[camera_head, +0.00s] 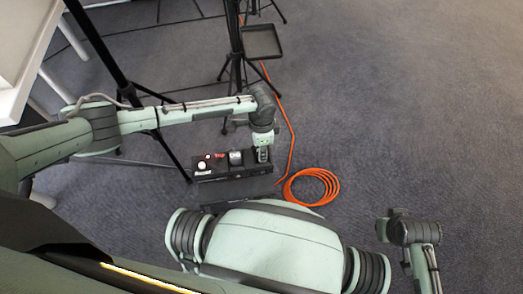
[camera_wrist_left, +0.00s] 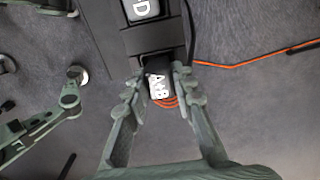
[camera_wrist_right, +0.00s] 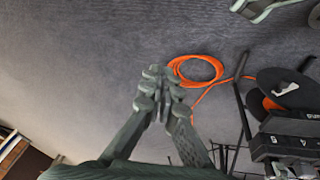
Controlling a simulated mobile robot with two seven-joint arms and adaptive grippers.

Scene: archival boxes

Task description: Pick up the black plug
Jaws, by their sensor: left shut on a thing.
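A black block with a white "A+B" label (camera_wrist_left: 157,87), which looks like the black plug, sits between the fingers of my left gripper (camera_wrist_left: 160,84). The fingers press on both its sides. Its far end meets the black box (camera_wrist_left: 150,42); I cannot tell whether it is still seated there. In the head view my left gripper (camera_head: 263,154) is at the right end of the black box (camera_head: 232,176) on the floor. My right gripper (camera_wrist_right: 163,76) shows its fingertips together, with nothing seen between them, away from the box.
A coiled orange cable (camera_head: 312,187) lies on the carpet right of the box, its line running up to a black stand with a tray (camera_head: 262,41). Black tripod legs stand around the box. A white table (camera_head: 22,50) is at upper left. Carpet at right is clear.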

